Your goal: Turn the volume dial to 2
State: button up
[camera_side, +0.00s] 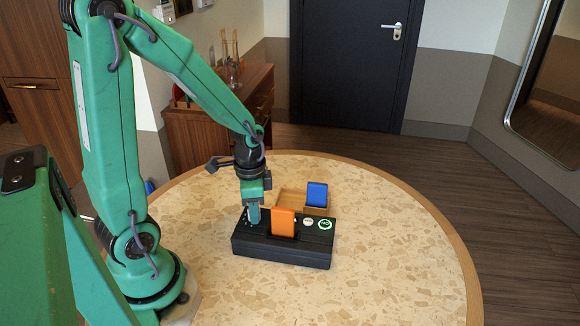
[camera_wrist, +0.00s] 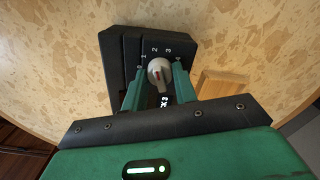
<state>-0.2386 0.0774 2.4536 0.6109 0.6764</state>
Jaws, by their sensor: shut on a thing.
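The volume dial (camera_wrist: 159,70) is a grey knob with a red mark, on the black box (camera_wrist: 120,62). Printed numbers run around it from 0 to 4, with 2 near its top in the wrist view. The red mark is small, and I cannot tell exactly which number it points to. My gripper (camera_wrist: 160,84) has one green finger on each side of the knob and is shut on it. In the side view my gripper (camera_side: 254,214) reaches down to the left end of the box (camera_side: 283,251) and hides the dial.
An orange card (camera_side: 283,222) stands upright in the box, right of my gripper. A lit green ring button (camera_side: 325,224) and a pale button (camera_side: 308,222) sit further right. A blue card (camera_side: 317,194) stands at a wooden tray (camera_side: 290,197) behind. The front tabletop (camera_side: 350,295) is clear.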

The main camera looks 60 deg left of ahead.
jog(key=o, duration=1)
jog(key=shift+r, duration=0.1)
jog(key=shift+r, duration=3.85)
jog(key=shift+d+r, duration=0.25)
jog(key=shift+r, duration=0.2)
jog(key=shift+s+d+r+n+t, duration=0.7)
jog(key=shift+d+r+n+t, duration=0.25)
jog(key=shift+r, duration=0.65)
jog(key=shift+s+d+r+n+t, duration=0.7)
jog(key=shift+d+r+t, duration=0.3)
jog(key=shift+r, duration=0.65)
jog(key=shift+s+d+r+n+t, duration=0.8)
jog(key=shift+d+r, duration=0.25)
jog(key=shift+r, duration=0.55)
